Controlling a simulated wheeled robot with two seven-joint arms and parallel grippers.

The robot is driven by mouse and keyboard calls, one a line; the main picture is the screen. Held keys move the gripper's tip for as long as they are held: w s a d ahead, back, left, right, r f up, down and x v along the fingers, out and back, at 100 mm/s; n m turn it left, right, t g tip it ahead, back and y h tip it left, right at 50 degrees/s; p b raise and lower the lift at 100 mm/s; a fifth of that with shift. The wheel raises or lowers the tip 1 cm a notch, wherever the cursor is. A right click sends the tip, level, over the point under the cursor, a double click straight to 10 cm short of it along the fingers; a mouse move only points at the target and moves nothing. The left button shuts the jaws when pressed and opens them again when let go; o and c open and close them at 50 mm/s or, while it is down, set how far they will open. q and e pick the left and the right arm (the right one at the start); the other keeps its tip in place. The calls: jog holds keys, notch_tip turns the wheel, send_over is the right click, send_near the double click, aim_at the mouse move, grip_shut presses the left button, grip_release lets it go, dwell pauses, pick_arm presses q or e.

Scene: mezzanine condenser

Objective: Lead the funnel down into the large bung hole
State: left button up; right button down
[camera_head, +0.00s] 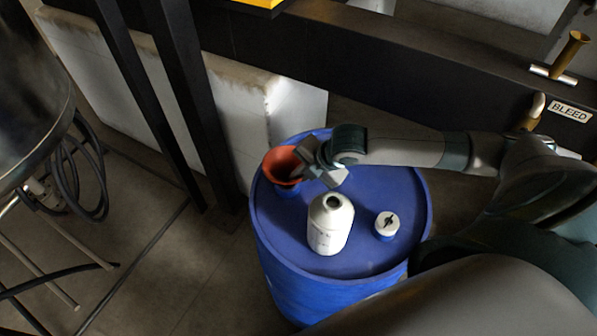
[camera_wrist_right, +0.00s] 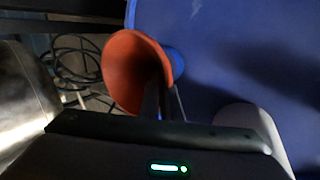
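The orange-red funnel (camera_head: 280,162) is at the far left of the blue drum's top, its wide mouth up. It also shows in the wrist view (camera_wrist_right: 127,72). My right gripper (camera_head: 300,173) is at the funnel's right side, with one finger inside the mouth and one outside; it looks shut on the funnel wall. The drum (camera_head: 275,228) stands upright. A raised blue collar (camera_head: 288,190) shows just below the funnel. The funnel's spout and the large bung hole are hidden, so I cannot tell whether the spout is in it. My left gripper is out of view.
A white bottle (camera_head: 330,226) with an open neck stands on the drum top. A dark beam (camera_head: 420,70) and a pale block (camera_head: 285,110) stand behind. Black hoses (camera_head: 85,165) lie at left.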

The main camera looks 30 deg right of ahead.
jog(key=shift+f+b, duration=0.45)
jog(key=shift+f, duration=0.7)
jog(key=c, duration=1.9)
grip_release()
jog(key=v, duration=1.7)
